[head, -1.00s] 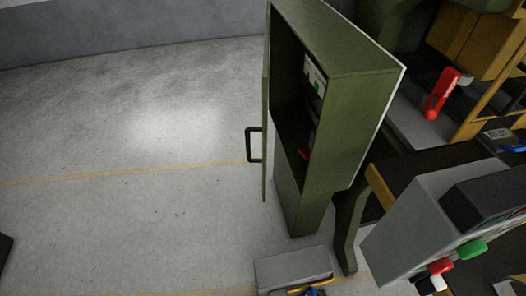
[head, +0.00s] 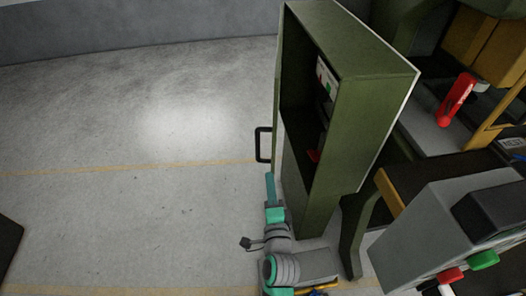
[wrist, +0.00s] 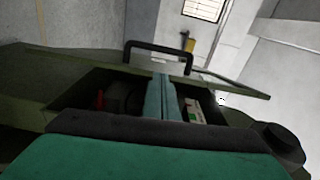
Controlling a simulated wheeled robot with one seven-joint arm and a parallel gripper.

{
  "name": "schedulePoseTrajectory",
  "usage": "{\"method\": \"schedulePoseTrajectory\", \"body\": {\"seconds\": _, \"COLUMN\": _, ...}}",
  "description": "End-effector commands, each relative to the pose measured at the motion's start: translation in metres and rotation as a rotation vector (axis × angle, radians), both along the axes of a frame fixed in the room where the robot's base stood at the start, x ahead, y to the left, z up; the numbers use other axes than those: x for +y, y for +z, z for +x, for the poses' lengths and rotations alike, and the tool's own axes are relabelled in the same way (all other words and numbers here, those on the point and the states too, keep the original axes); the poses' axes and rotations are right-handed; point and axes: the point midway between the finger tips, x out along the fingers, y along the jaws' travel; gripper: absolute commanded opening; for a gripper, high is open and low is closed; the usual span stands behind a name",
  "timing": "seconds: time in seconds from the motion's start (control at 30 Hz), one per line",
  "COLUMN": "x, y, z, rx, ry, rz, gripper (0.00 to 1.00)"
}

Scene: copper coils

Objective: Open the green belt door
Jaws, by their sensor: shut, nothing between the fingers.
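The green belt door (head: 278,90) stands swung open at the left side of the green cabinet (head: 365,90), seen nearly edge-on in the head view. Its black handle (head: 262,145) sticks out to the left. My gripper (head: 270,180) is shut and empty, its teal fingers just below the handle, near the door's lower edge. In the wrist view, the shut fingers (wrist: 162,98) point towards the door, with the cabinet interior behind them. The black handle (wrist: 158,48) shows beyond the fingertips. Whether the fingers touch the door, I cannot tell.
A red lever (head: 456,100) and a grey control box with red and green buttons (head: 450,275) are at the right. The floor (head: 130,150) left of the door is clear.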

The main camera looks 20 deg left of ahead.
Motion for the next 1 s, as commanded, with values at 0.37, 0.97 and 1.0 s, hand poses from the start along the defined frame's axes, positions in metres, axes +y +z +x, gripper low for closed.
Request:
{"method": "schedulePoseTrajectory", "body": {"seconds": 0.37, "x": 0.026, "y": 0.014, "z": 0.026, "rx": 0.019, "ry": 0.035, "rz": 0.063, "gripper": 0.00}}
{"method": "schedulePoseTrajectory", "body": {"seconds": 0.97, "x": 0.065, "y": 0.014, "z": 0.093, "rx": 0.018, "ry": 0.033, "rz": 0.060, "gripper": 0.00}}
{"method": "schedulePoseTrajectory", "body": {"seconds": 1.0, "x": 0.066, "y": 0.014, "z": 0.094, "rx": 0.018, "ry": 0.033, "rz": 0.060, "gripper": 0.00}}
